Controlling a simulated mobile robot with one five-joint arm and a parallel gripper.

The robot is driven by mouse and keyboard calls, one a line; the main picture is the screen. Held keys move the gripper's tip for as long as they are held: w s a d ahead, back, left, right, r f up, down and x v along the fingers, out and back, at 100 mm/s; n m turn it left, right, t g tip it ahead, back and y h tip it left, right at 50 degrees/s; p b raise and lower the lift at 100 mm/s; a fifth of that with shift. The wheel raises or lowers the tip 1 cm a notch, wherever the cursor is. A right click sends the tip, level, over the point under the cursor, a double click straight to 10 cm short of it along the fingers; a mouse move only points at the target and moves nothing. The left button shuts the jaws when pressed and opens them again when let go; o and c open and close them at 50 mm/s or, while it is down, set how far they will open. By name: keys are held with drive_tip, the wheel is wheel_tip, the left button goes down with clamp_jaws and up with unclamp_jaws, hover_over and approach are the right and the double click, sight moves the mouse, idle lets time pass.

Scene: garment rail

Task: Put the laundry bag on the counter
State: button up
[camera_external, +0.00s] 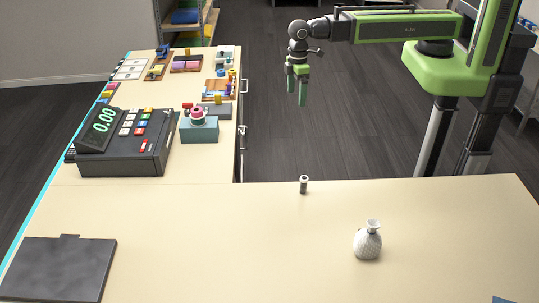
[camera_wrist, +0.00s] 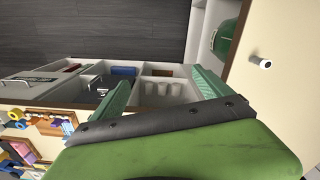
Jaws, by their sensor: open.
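My gripper (camera_external: 301,96) hangs at the end of the arm, pointing down over the dark floor beyond the counter (camera_external: 240,245). Its two green fingers stand apart in the wrist view (camera_wrist: 163,84), with nothing between them. No thing is plainly a laundry bag. A white, textured, round-bodied object with a flared neck (camera_external: 367,242) stands upright on the counter, right of centre; I cannot tell whether it is a bag or a vase. A rounded green object (camera_wrist: 228,36) sits in a compartment below the counter edge in the wrist view, partly hidden; I cannot tell what it is.
A small grey cylinder (camera_external: 303,185) stands near the counter's far edge. A cash register (camera_external: 122,142) and a teal box (camera_external: 199,130) are at left. A dark flat panel (camera_external: 60,268) lies front left. Shelves with cups (camera_wrist: 165,89) show below. The counter's middle is clear.

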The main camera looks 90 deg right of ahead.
drive_tip(key=shift+o, duration=0.4)
drive_tip(key=s+d+m, duration=0.3)
drive_tip(key=d, duration=0.8)
drive_tip(key=shift+s+d, duration=0.15)
drive_tip(key=shift+s, duration=0.1)
drive_tip(key=shift+w, duration=0.1)
